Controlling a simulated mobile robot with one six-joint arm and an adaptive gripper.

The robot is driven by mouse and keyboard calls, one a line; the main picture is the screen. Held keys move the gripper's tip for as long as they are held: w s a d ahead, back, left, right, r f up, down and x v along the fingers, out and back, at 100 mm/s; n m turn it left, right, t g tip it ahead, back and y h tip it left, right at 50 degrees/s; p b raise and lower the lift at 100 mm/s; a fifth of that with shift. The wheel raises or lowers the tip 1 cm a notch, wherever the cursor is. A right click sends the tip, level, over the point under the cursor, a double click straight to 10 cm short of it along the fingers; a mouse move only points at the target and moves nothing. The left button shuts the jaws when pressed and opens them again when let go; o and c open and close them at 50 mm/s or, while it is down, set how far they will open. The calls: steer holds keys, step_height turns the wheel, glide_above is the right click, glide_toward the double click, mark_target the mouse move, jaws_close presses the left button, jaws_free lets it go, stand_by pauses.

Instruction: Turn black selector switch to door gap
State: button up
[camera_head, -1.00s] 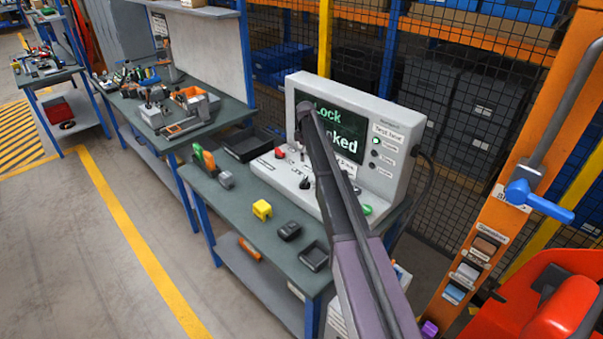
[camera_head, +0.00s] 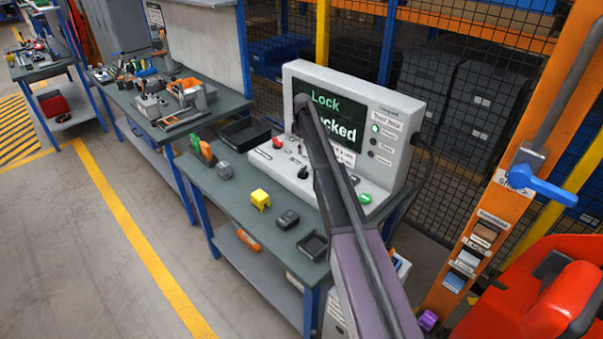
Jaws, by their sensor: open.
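The grey test console (camera_head: 405,115) stands on the green-topped bench, its screen showing "Lock" and a second word partly covered by my arm, ending in "cked". A black knob (camera_head: 302,172), which looks like the selector switch, sits on the console's sloped front panel, left of my arm. Its pointer direction and the panel's small labels are too small to read. A red button (camera_head: 278,143) is farther left on the panel and a green button (camera_head: 365,198) is to the right of my arm. My arm crosses in front of the screen and panel; my gripper cannot be made out.
On the bench (camera_head: 240,205) are a yellow block (camera_head: 260,199), a dark grey device (camera_head: 287,219) and a black tray (camera_head: 313,246). An orange post with a blue handle (camera_head: 542,188) and a red seat-like object (camera_head: 535,300) stand at right. The floor at left is clear.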

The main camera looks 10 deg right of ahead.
mark_target(303, 169)
steer(key=shift+f+b, duration=5.45)
steer(key=shift+f, duration=0.3)
